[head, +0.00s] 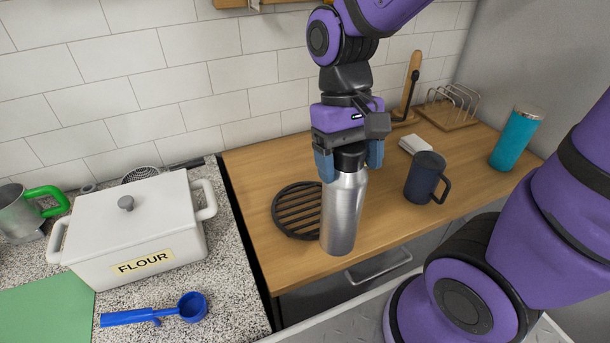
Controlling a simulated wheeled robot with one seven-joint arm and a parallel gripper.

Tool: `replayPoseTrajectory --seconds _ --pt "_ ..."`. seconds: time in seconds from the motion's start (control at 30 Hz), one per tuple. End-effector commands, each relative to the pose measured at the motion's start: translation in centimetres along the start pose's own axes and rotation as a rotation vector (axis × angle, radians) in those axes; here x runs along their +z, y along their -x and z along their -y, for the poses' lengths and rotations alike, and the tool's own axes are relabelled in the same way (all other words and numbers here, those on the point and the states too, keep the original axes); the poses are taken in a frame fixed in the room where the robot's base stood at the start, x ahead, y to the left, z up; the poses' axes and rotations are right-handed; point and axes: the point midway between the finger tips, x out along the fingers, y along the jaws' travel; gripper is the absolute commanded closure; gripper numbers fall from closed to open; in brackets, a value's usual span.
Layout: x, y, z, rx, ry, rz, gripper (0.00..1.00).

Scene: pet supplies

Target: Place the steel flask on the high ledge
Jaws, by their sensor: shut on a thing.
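The steel flask (343,212) is silver with a dark cap and is upright in the head view, over the front part of the wooden counter (262,180). My gripper (348,163) comes from above and is shut on the flask's top, with one blue finger on each side of the cap. I cannot tell for sure whether the flask's base touches the counter. At the top edge, a strip of wood (240,3) on the tiled wall may be part of the high ledge; the rest of it is out of view.
A black round trivet (297,210) lies just left of the flask. A dark blue mug (424,178) and a teal tumbler (515,138) stand to the right. A toast rack (455,105) is at the back. A white flour box (140,225) and blue scoop (160,312) are on the speckled counter.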

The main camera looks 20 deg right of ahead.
Motion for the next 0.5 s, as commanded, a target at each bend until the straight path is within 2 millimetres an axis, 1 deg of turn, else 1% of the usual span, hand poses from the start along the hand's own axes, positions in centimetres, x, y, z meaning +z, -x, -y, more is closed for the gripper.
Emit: replayPoseTrajectory --seconds 0.27,0.5 --pt "-4.5 0.9 -0.2 0.000 -0.001 0.003 0.77" --pt "-9.6 2.0 -0.4 0.001 -0.001 0.002 0.77"
